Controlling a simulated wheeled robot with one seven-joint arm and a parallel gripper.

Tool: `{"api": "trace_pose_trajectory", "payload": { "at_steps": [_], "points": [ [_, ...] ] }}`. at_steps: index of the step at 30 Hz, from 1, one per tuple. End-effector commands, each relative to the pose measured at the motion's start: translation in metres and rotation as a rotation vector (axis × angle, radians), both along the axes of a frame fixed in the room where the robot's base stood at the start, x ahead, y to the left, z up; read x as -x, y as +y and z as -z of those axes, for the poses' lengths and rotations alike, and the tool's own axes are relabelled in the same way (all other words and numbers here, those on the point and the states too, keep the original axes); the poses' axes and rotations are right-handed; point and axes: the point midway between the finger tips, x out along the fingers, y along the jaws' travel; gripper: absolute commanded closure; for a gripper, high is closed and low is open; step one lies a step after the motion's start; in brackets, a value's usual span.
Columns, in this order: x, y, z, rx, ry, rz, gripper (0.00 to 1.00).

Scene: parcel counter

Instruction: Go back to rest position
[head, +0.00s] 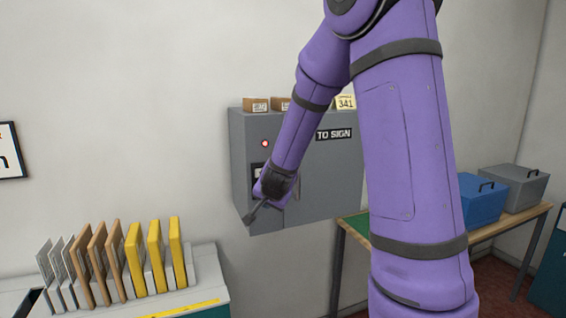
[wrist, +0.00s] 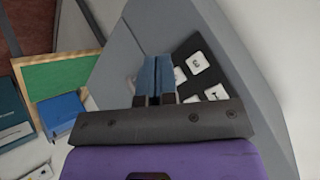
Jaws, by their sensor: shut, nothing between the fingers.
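My gripper (head: 251,217) is at the end of my purple arm, in front of the lower left of a grey wall cabinet (head: 335,175) marked "TO SIGN". In the wrist view my gripper (wrist: 155,62) is shut, its fingers together with nothing between them. A dark keypad (wrist: 200,68) with white keys lies close beside the fingertips on the grey cabinet (wrist: 120,75). I cannot tell whether the fingers touch it. My arm hides part of the cabinet front in the head view.
Small cardboard boxes (head: 256,105) and a "341" tag (head: 346,103) sit on top of the cabinet. A rack of envelopes (head: 150,256) stands on a counter at lower left. A blue box (head: 481,199) and a grey box (head: 517,186) stand on a table at right.

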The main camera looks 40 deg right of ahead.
Motion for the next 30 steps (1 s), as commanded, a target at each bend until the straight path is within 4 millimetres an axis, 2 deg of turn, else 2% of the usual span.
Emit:
{"api": "trace_pose_trajectory", "payload": {
  "at_steps": [23,26,30],
  "points": [
    [0.000,0.000,0.000,-0.001,0.001,0.000,1.00],
    [0.002,0.004,-0.005,-0.001,0.000,-0.017,1.00],
    [0.012,0.025,-0.029,-0.001,0.003,-0.102,1.00]
  ]
}}
